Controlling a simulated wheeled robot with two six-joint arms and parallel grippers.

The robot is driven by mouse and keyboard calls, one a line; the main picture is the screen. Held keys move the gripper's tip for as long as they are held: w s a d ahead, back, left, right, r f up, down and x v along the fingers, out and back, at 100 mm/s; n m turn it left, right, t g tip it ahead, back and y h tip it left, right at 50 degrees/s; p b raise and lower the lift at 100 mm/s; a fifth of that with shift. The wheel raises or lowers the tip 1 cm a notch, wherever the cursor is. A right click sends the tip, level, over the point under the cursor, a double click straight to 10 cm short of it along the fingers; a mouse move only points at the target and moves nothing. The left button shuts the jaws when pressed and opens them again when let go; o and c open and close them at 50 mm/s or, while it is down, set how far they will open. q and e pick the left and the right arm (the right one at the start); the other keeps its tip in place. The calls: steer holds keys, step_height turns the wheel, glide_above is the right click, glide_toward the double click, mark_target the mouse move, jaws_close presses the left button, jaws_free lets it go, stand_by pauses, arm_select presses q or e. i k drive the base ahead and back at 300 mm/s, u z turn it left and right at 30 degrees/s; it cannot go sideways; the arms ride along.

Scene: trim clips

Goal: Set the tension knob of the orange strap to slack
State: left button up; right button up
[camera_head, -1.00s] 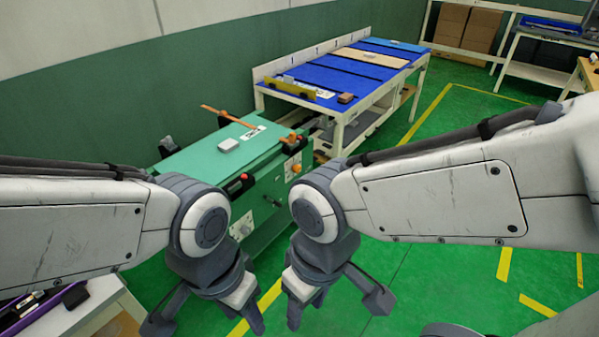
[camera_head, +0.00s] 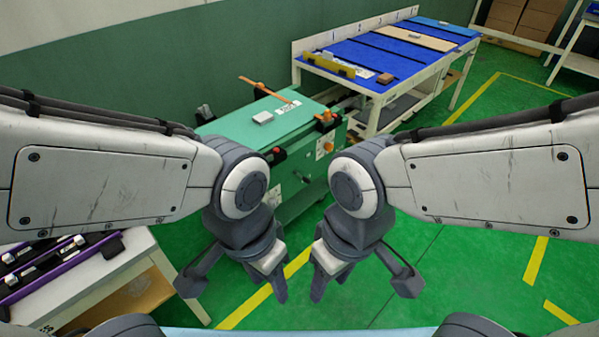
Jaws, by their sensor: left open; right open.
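The orange strap (camera_head: 268,90) lies across the top of a green bench (camera_head: 225,128) beyond my arms; its strip runs diagonally near the far edge. A second orange piece (camera_head: 326,116) sits at the bench's right corner. An orange knob-like part (camera_head: 328,147) shows on the bench's side face; its setting is too small to read. My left gripper (camera_head: 235,285) is open and empty, hanging over the floor in front of the bench. My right gripper (camera_head: 363,287) is open and empty beside it. Both are well apart from the strap and bench. My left arm hides part of the bench.
A small grey block (camera_head: 263,117) lies on the green bench. A blue-topped table (camera_head: 370,58) stands behind it. At the lower left, a white table (camera_head: 125,262) carries a purple-edged tray (camera_head: 62,268) of dark parts. Green floor (camera_head: 460,265) is clear to the right.

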mark_target(328, 147)
steer(key=i, duration=1.2)
steer(key=z, duration=0.3)
